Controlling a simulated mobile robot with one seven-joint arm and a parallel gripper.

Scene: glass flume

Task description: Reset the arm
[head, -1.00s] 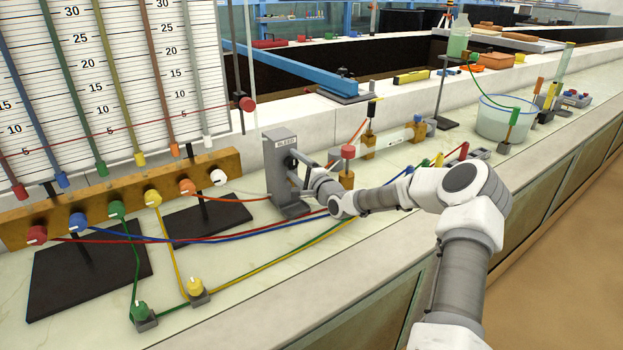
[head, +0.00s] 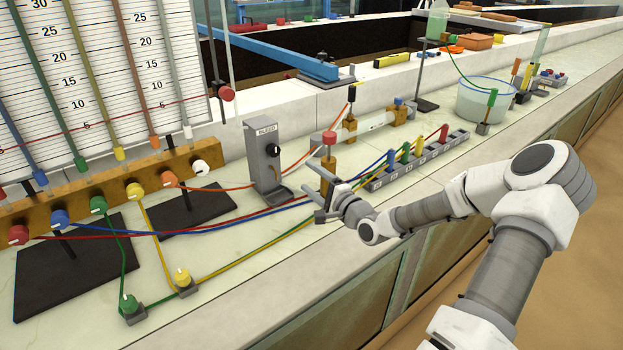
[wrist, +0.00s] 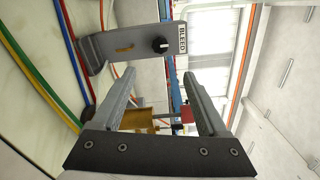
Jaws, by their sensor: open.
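My gripper (head: 326,201) is open and empty in the head view, above the front part of the bench and to the right of the grey bleed stand. In the wrist view its two fingers (wrist: 162,88) stand wide apart with nothing between them. The grey bleed stand (head: 262,158) with a black knob (head: 273,150) is upright on the bench, apart from the gripper. It also shows in the wrist view (wrist: 112,46), beyond the fingers.
A red-topped valve on a brass block (head: 328,165) stands just behind the gripper. Red, blue, green and yellow tubes run along the bench to a grey manifold strip (head: 420,160). A manometer board (head: 100,80) stands at left, a water tub (head: 486,100) at back right.

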